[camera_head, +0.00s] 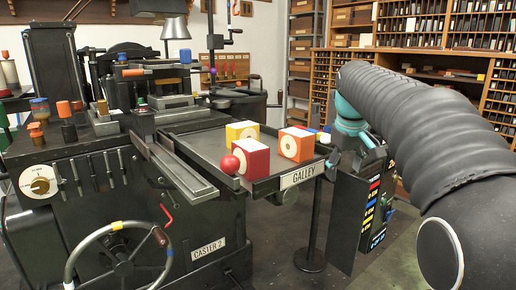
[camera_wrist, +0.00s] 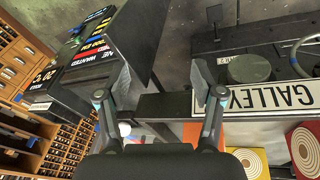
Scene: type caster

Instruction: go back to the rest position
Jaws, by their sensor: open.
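My gripper (camera_head: 362,150) is at the right of the galley tray in the head view, partly hidden by my dark ribbed arm. In the wrist view my gripper (camera_wrist: 160,82) has its two fingers spread wide, with no object held between them. The tray's "GALLEY" label (camera_wrist: 272,97) shows upside down beside the right finger. On the galley tray (camera_head: 195,146) stand a red block (camera_head: 251,160), a yellow block (camera_head: 241,129) and an orange block (camera_head: 296,145). A red ball (camera_head: 230,164) is at the red block's front left.
A dark rack with coloured labels (camera_head: 371,205) stands right of the tray, close below my gripper; it also shows in the wrist view (camera_wrist: 90,48). The caster machine (camera_head: 85,195) with a handwheel (camera_head: 118,258) fills the left. Pigeonhole shelves (camera_head: 410,30) line the back.

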